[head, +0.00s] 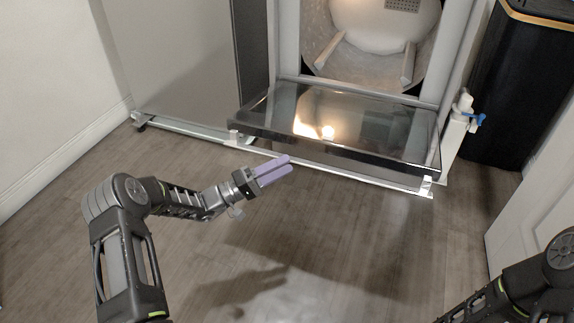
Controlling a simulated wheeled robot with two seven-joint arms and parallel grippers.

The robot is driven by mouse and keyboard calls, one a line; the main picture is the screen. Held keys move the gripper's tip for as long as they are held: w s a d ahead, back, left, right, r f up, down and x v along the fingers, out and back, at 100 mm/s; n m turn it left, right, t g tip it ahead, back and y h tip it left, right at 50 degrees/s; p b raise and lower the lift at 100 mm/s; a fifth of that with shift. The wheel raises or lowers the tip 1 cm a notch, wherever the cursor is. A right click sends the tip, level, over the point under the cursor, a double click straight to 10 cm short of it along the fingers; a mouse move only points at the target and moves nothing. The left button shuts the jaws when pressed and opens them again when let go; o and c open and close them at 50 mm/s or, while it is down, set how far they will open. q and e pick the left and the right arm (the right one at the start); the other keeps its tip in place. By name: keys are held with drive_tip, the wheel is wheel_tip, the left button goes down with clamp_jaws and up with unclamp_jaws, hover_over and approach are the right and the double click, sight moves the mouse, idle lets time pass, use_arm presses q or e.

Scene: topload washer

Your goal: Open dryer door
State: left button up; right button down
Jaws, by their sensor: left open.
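The dryer (288,45) stands at the top middle of the head view. Its door (345,120) is folded down and out, a dark glossy panel lying nearly flat in front of the opening. The drum (375,30) shows inside, pale and lit. My left gripper (288,166) is open and empty, just in front of the door's front left edge and over the floor; I cannot tell whether it touches the door. My right arm shows at the bottom right, but its gripper is out of the picture.
A grey appliance panel (185,60) stands left of the dryer. A black bin (520,80) with a gold-coloured rim is at the right, beside a white fitting with a blue lever (474,120). A white door (535,205) is at the right edge. The wooden floor (340,250) in front is clear.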

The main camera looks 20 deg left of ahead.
sight(262, 154)
use_arm(q)
drive_tip(key=shift+s+a+f, duration=0.2)
drive_tip(key=shift+a+f, duration=0.7)
drive_tip(key=shift+a, duration=0.05)
drive_tip(key=shift+c, duration=0.4)
